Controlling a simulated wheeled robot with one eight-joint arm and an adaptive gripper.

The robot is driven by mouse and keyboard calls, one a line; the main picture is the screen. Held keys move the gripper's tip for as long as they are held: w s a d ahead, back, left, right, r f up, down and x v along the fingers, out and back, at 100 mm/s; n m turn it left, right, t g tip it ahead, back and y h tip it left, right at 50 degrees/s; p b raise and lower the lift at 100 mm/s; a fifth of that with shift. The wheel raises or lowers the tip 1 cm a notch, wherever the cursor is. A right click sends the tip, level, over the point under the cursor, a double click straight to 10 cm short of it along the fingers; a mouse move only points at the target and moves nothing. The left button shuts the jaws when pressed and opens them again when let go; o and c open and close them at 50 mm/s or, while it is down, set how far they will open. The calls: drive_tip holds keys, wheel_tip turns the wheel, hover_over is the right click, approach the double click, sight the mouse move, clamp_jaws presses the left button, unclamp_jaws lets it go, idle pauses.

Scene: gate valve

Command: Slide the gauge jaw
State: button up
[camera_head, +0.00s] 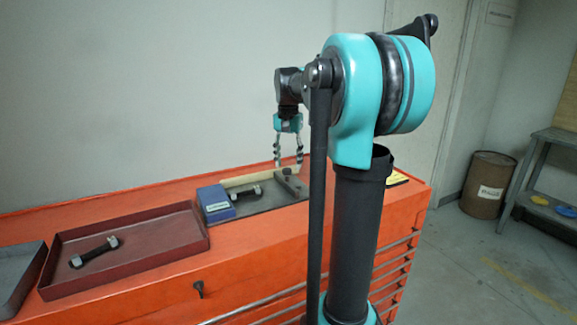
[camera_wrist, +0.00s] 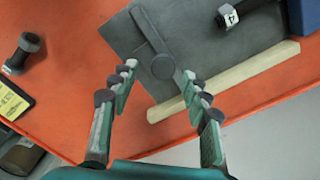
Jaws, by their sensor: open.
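The gauge (camera_wrist: 146,26) is a dark grey bar with a cross-piece and a round knob (camera_wrist: 163,66), lying on a dark plate (camera_wrist: 112,29). In the head view the gauge (camera_head: 290,185) is at the right end of the plate (camera_head: 262,204). My gripper (camera_wrist: 160,72) is open and empty, with the knob appearing between its fingertips in the wrist view. In the head view my gripper (camera_head: 288,163) points down above the gauge. The head view shows a gap below the fingertips, but its exact height is hard to tell. Which part is the sliding jaw is not clear.
A pale wooden strip (camera_wrist: 235,78) runs along the plate's edge. A bolt (camera_head: 246,192) lies on the plate by a blue block (camera_head: 215,203). A red tray (camera_head: 180,230) holding another bolt (camera_head: 95,252) is left. A yellow card (camera_wrist: 12,98) and dark bolt (camera_wrist: 22,52) lie on the orange cabinet top.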

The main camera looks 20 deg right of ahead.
sight(289, 169)
wheel_tip(289, 169, up, 10)
idle(0.4)
drive_tip(key=shift+s, duration=0.1)
